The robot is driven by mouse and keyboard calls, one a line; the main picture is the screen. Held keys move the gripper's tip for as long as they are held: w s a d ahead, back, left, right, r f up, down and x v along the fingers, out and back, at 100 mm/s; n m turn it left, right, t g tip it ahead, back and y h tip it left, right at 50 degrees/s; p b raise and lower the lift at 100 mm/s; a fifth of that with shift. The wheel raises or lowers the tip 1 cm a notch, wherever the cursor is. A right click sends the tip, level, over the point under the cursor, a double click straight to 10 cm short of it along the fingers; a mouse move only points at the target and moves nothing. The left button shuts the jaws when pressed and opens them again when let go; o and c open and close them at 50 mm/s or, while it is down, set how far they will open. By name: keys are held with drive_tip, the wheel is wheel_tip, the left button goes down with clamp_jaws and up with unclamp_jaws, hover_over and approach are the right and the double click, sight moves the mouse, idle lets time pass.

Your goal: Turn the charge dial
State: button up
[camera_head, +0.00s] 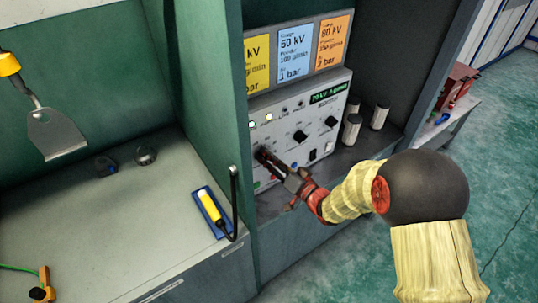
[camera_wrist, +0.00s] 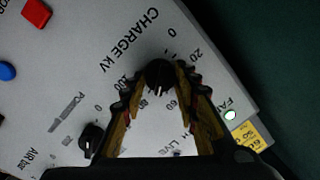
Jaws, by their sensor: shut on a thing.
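The charge dial (camera_wrist: 157,72) is a round black knob under the label CHARGE KV in the wrist view. Numbers including 0, 20, 60 and 100 ring it. My gripper (camera_wrist: 158,84) has its two fingers closed on the knob from both sides. In the head view my gripper (camera_head: 263,156) reaches the left part of the white control panel (camera_head: 290,98), and it largely hides the dial there. The panel's green display (camera_head: 328,93) appears to read 70 kV, with smaller text unclear.
Other black knobs (camera_head: 300,136) sit right of my gripper, and one (camera_wrist: 89,137) shows beside my fingers. Yellow, blue (camera_head: 294,54) and orange setting cards hang above. White cylinders (camera_head: 379,116) stand right of the panel. A green partition (camera_head: 212,90) rises at left.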

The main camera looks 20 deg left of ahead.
drive_tip(key=shift+f+m+p, duration=0.1)
drive_tip(key=shift+m+p, duration=0.35)
drive_tip(key=shift+m, duration=0.95)
drive_tip(key=o, duration=1.2)
drive_tip(key=shift+c, duration=0.2)
drive_tip(key=v, duration=1.2)
drive_tip(key=shift+f, duration=0.2)
